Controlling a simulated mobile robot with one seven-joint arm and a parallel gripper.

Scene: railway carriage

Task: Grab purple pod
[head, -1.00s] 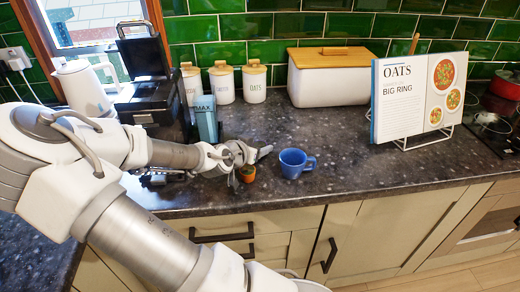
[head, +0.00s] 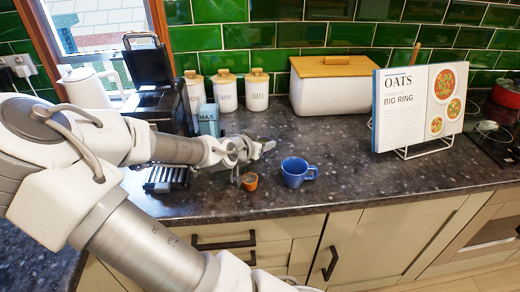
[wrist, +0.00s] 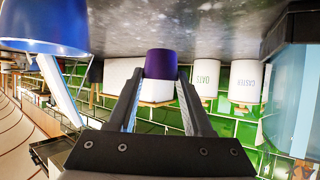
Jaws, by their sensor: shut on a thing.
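The purple pod (wrist: 161,64) sits between the fingertips of my gripper (wrist: 160,76) in the wrist view, with a finger against each side. The wrist view is upside down, so the dark counter shows at the top. In the head view my gripper (head: 258,158) is low over the counter, left of the blue mug. I cannot make out the purple pod there; my gripper seems to hide it. An orange pod (head: 250,182) stands on the counter just below my gripper in the head view.
The blue mug (head: 296,172) is close on the right. A black coffee machine (head: 157,105) and a blue carton (head: 208,120) stand behind my arm. Lidded jars (head: 257,92) and a white bread box (head: 325,88) line the back. A recipe book (head: 418,105) stands right; the counter between is clear.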

